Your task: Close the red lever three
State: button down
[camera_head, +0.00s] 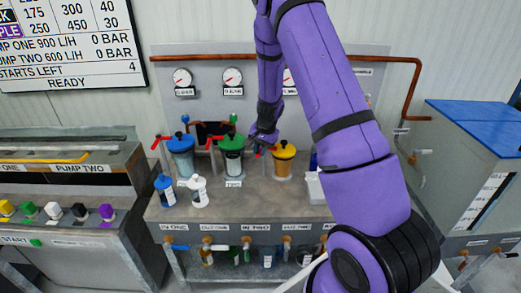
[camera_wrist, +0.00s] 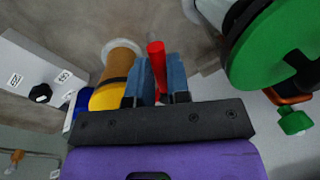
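The third red lever (camera_head: 259,152) shows as a small red tip beside the yellow-lidded vessel (camera_head: 284,152) in the head view. In the wrist view the red lever (camera_wrist: 157,64) stands between the two blue fingers of my gripper (camera_wrist: 160,84), with its free end past their tips. The fingers are close together and appear to touch it on both sides. My gripper (camera_head: 262,146) also shows in the head view, between the green-lidded and yellow-lidded vessels.
The green-lidded vessel (camera_head: 232,145) is close on the left; its green lid (camera_wrist: 270,45) is large in the wrist view. Two other red levers (camera_head: 159,142) and (camera_head: 211,142) stand further left. Bottles (camera_head: 197,190) stand at the bench front. Gauges (camera_head: 232,77) line the back panel.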

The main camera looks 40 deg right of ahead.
jog(key=shift+s+d+n+g+y, duration=0.1)
jog(key=shift+s+d+n, duration=0.15)
jog(key=shift+n, duration=0.55)
jog(key=shift+s+d+n+g+y, duration=0.1)
jog(key=shift+s+d+n, duration=0.15)
jog(key=shift+n, duration=0.55)
jog(key=shift+s+d+n+g+y, duration=0.15)
jog(key=shift+d+n, duration=0.1)
jog(key=shift+n, duration=0.55)
jog(key=c, duration=1.1)
grip_release()
notch_tip(320, 180, up, 11)
jog(key=s+d, duration=0.1)
jog(key=shift+d+f, duration=0.2)
jog(key=shift+d, duration=0.2)
